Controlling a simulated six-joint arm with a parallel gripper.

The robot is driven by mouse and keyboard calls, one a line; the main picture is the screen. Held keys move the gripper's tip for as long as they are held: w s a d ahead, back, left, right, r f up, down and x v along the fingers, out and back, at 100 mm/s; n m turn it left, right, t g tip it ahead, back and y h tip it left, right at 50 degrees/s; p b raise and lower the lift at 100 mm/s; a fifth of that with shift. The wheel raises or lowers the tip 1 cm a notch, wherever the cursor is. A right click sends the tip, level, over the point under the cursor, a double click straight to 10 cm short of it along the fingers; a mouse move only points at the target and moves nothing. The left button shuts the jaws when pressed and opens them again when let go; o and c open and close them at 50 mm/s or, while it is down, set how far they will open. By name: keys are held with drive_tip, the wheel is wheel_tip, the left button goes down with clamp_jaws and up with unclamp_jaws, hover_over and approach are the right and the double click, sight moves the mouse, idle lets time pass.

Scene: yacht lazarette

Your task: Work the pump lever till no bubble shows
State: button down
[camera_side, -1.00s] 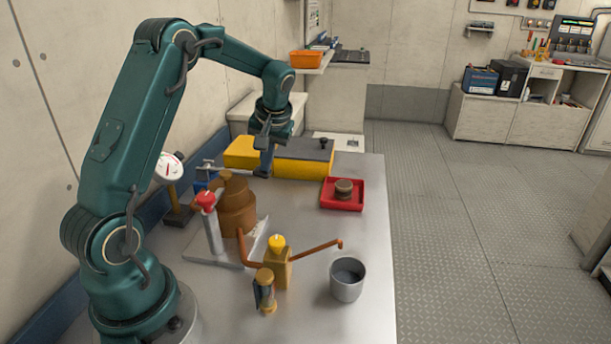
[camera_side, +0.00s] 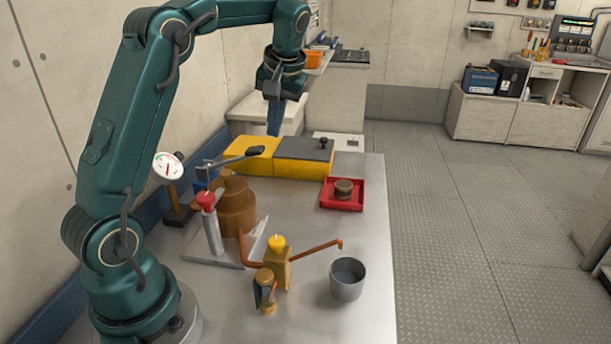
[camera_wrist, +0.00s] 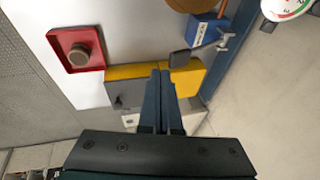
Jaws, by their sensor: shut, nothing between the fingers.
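The pump lever (camera_side: 235,159) is a grey bar with a dark paddle end. It slopes up to the right from the blue pump body (camera_side: 203,178). In the wrist view the lever's paddle (camera_wrist: 180,58) lies just right of my fingertips. My gripper (camera_side: 274,133) is shut and empty, pointing down, above and behind the lever's end; it appears apart from the paddle. It also shows in the wrist view (camera_wrist: 160,75). A small brass fitting with a dark glass (camera_side: 264,289) stands near the table's front; I cannot tell whether it holds a bubble.
A brown pot (camera_side: 238,208), red-knobbed valve (camera_side: 206,200), yellow-knobbed brass valve (camera_side: 276,243) and grey cup (camera_side: 347,280) crowd the table. A yellow and grey box (camera_side: 300,165) lies under my gripper. A red tray (camera_side: 330,206) and dial gauge (camera_side: 168,166) flank them.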

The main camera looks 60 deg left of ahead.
drive_tip(key=shift+v, duration=1.85)
drive_tip(key=shift+w+d, duration=0.1)
drive_tip(key=shift+d, duration=0.05)
drive_tip(key=s+d+r+m+t, duration=0.3)
drive_tip(key=s+d+r, duration=0.25)
drive_tip(key=d, duration=0.35)
drive_tip(key=s+d+f+m+t+h, duration=0.2)
drive_tip(key=s+d+f+m+h, duration=0.2)
drive_tip(key=s+d+f, duration=0.5)
drive_tip(key=shift+s+d+f+m, duration=0.35)
drive_tip(key=shift+s+f+m, duration=0.4)
drive_tip(key=shift+f, duration=0.2)
